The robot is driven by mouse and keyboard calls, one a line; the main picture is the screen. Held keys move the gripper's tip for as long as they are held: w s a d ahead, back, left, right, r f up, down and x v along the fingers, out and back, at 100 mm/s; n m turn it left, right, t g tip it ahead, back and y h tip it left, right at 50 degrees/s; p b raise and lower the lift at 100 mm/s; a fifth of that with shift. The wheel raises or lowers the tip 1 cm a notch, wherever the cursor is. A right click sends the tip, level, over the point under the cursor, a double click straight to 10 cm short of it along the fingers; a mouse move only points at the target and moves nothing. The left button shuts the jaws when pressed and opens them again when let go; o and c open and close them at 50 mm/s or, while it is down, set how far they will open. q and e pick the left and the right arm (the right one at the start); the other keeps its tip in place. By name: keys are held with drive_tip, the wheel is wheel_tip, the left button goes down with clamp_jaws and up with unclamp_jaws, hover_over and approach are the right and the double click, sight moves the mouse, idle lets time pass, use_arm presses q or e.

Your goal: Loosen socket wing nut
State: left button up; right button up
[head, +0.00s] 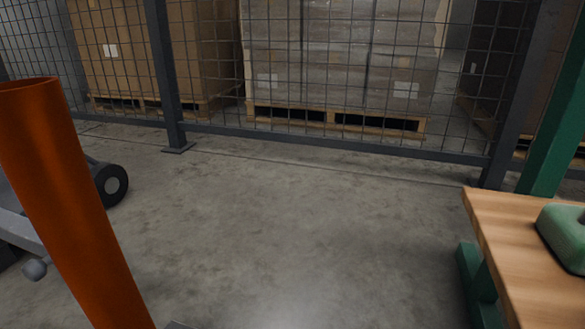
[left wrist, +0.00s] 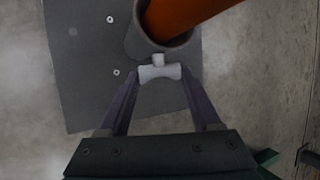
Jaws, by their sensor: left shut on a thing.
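The socket wing nut (left wrist: 153,73) is a small light grey piece on the side of the grey socket (left wrist: 133,42). My left gripper (left wrist: 160,77) has one finger at each end of the wing nut and is shut on it. An orange post (left wrist: 182,14) stands in the socket, and the socket rises from a dark base plate (left wrist: 88,75). In the head view the orange post (head: 62,190) leans across the left side, and its lower end is out of frame. My right gripper is in neither view.
A wooden bench top (head: 490,235) with a green padded object (head: 562,235) stands at the right. A wheeled item (head: 110,185) is behind the post. A mesh fence (head: 330,140) with palletised boxes behind it closes the back. The middle concrete floor is clear.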

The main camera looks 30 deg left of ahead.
use_arm(q)
drive_tip(key=shift+s+t, duration=0.15)
drive_tip(key=shift+t, duration=0.35)
drive_tip(key=shift+s+f+t+y, duration=0.1)
drive_tip(key=shift+f+t+y, duration=0.15)
drive_tip(key=shift+t+y, duration=0.25)
drive_tip(key=shift+s+d+f+n+t+b, duration=0.15)
drive_tip(key=shift+n+t+b, duration=0.1)
drive_tip(key=shift+t+b, duration=0.25)
drive_tip(key=shift+a+f+n+t+b, duration=0.1)
drive_tip(key=shift+n+t+b, duration=0.15)
drive_tip(key=shift+t+b, duration=0.25)
drive_tip(key=shift+s+n+t+y+b, duration=0.15)
drive_tip(key=shift+n+t+y+b, duration=0.15)
drive_tip(key=shift+t+y+b, duration=0.55)
drive_tip(key=shift+t+b, duration=0.25)
drive_tip(key=shift+b, duration=0.05)
drive_tip(key=o, duration=1.4)
drive_tip(key=shift+r, duration=0.1)
